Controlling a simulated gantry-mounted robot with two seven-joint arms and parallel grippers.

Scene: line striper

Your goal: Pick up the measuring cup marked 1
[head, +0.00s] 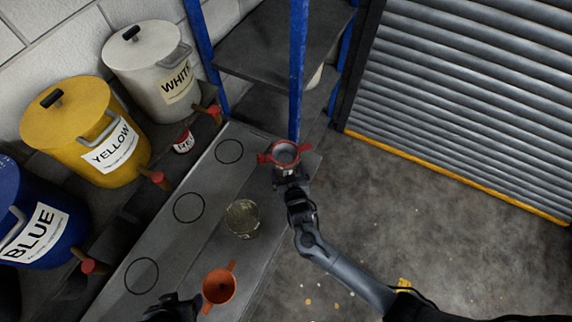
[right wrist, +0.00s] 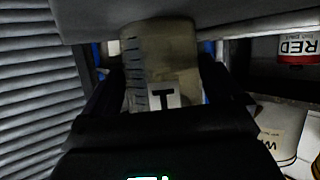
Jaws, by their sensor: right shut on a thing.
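My right gripper (head: 290,178) is at the far right end of the grey bench. In the right wrist view it (right wrist: 162,95) is shut on a clear measuring cup (right wrist: 160,55) with dark graduation marks. The cup's label shows a black mark like a T, which fits an upside-down 1. In the head view a red ring with side tabs (head: 285,153) covers the same spot, so the cup is mostly hidden. Another clear cup (head: 242,218) stands on the bench. My left gripper (head: 172,308) is at the bottom edge, near an orange funnel (head: 218,287); its jaws are unclear.
Three drawn circles (head: 188,208) mark the bench. Behind it stand white (head: 150,70), yellow (head: 85,130) and blue (head: 35,220) drums with red-handled taps, and a small RED can (head: 184,143). A blue shelf post (head: 298,70) rises close behind my right gripper. Open floor lies right.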

